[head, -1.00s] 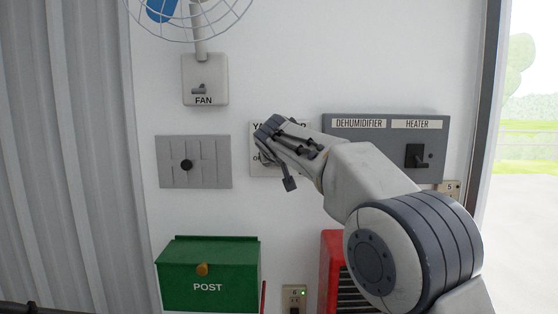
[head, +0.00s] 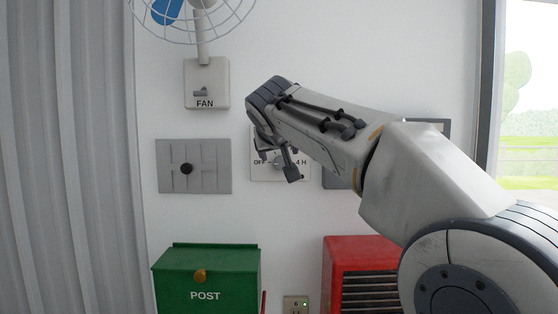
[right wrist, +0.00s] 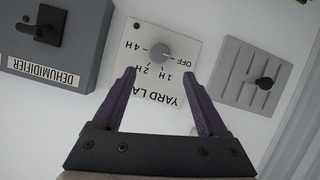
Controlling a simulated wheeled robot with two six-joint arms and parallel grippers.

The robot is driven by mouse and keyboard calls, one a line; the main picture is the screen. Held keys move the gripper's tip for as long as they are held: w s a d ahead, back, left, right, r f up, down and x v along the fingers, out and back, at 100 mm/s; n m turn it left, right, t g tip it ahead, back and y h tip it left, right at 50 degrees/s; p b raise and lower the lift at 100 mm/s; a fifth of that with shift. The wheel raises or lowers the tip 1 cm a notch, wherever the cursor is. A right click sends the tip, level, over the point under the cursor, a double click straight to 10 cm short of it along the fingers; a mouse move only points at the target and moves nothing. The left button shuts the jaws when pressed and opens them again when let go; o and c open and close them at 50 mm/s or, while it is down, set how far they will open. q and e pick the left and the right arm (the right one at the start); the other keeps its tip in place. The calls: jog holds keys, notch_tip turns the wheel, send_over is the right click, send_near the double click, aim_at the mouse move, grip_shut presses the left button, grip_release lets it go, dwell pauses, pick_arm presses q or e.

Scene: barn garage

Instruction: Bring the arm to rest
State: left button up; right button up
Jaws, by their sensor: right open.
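My right arm comes in from the lower right in the head view. Its gripper (head: 279,162) is in front of the yard lamp timer plate (head: 295,173) and hides part of it. In the right wrist view the open, empty fingers (right wrist: 166,100) point toward the timer plate (right wrist: 150,58), with a clear gap between them. The plate's round grey dial (right wrist: 162,53) shows beyond the fingertips and between them. I cannot tell the exact distance from fingers to plate. My left gripper is not in view.
A grey slotted panel with a black knob (head: 193,166) is left of the timer. The fan switch (head: 206,84), green post box (head: 206,279) and red heater (head: 358,255) are around it. The dehumidifier panel (right wrist: 68,40) is mostly hidden behind my arm in the head view.

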jog(key=s+f+n+g+y+b, duration=0.15)
jog(key=s+f+g, duration=0.35)
jog(key=s+f, duration=0.85)
jog(key=s+f+n+g, duration=0.35)
jog(key=s+f, duration=0.65)
jog(key=f, duration=0.7)
jog(key=s+d+f+g, duration=0.2)
jog(key=s+f, duration=0.3)
jog(key=s, duration=0.3)
jog(key=s+d+f+g, duration=0.2)
jog(key=s+f+g, duration=0.1)
jog(key=s+f, duration=0.3)
jog(key=shift+s+d, duration=0.4)
jog(key=shift+s, duration=0.85)
